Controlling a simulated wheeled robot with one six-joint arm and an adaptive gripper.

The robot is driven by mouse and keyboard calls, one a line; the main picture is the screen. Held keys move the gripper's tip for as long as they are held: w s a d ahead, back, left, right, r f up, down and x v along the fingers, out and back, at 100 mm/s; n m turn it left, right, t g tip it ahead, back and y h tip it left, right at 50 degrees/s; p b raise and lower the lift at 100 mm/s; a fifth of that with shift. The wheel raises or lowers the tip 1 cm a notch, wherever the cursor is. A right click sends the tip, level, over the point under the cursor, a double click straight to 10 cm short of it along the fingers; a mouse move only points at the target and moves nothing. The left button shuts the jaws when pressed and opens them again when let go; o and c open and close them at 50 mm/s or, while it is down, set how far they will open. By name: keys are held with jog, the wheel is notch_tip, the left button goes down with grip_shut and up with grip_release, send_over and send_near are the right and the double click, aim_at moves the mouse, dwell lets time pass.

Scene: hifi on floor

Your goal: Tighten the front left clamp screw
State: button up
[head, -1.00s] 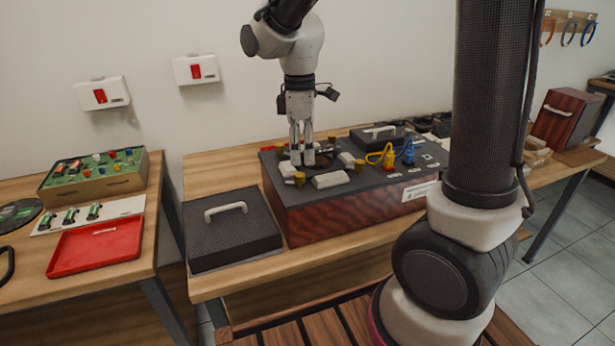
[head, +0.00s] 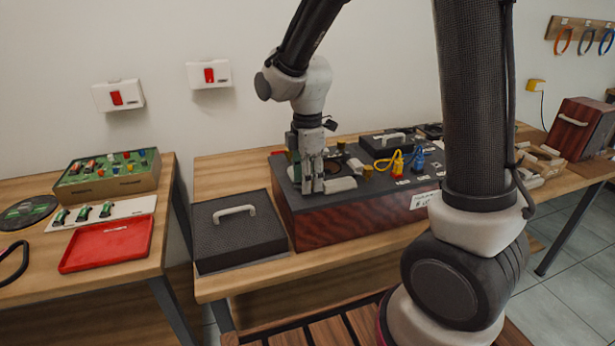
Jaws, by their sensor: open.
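The equipment box (head: 350,220) has a dark top and a red-brown front and stands on the middle table. Brass clamp screws stand on its top; one shows at the front right (head: 367,173) and one at the back right (head: 341,145). My gripper (head: 313,190) points straight down over the front left corner of the top, with its jaws open. The front left clamp screw is hidden behind or between the fingers. I cannot tell whether the fingers touch it. A pale block (head: 340,185) lies right beside the fingertips.
A dark lid with a pale handle (head: 238,235) lies left of the box. Yellow (head: 397,164) and blue (head: 420,158) plugs stand on the box's right part, near a small dark cover (head: 385,146). A red tray (head: 108,245) is on the left table.

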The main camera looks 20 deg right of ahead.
grip_shut()
jog(key=shift+m, duration=0.3)
jog(key=m, duration=2.1)
dwell(0.4)
jog(key=shift+m, duration=0.3)
